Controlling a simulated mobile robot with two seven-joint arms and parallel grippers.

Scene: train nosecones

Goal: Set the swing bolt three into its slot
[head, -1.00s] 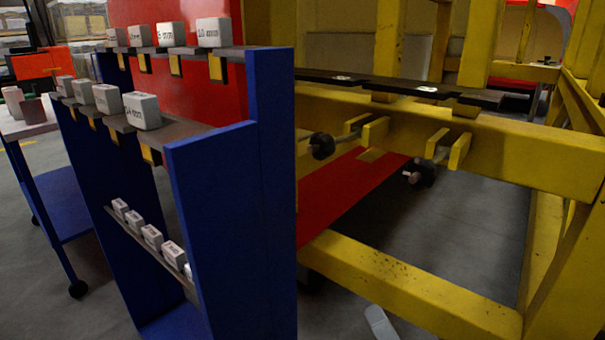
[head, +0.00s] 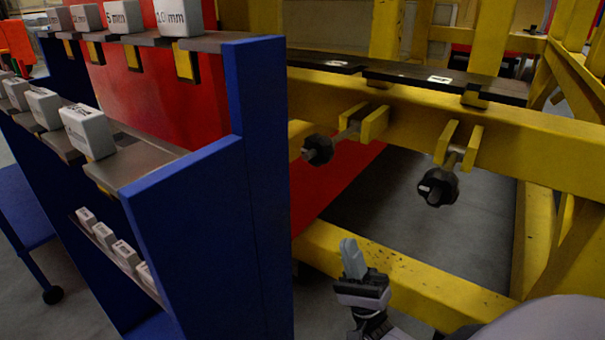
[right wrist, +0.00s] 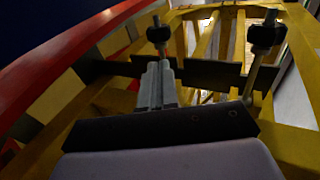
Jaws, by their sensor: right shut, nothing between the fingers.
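Two swing bolts with dark knobs hang from pairs of yellow lugs on the yellow frame in the head view. The left bolt (head: 318,149) tilts down and to the left; the right bolt (head: 438,187) hangs lower. I cannot tell which is number three. A dark slotted bar (head: 400,75) with small white labels runs above them; the labels are unreadable. My right gripper (head: 350,258) is shut and empty, pointing up, below and apart from both bolts. In the right wrist view its fingers (right wrist: 157,82) point toward one knob (right wrist: 158,35); another knob (right wrist: 265,38) is at right. My left gripper is out of view.
A blue rack (head: 258,180) with white labelled blocks (head: 88,131) on its shelves stands close on the left. A yellow lower beam (head: 400,275) crosses under the bolts. Open space lies between this beam and the upper yellow beam (head: 515,145).

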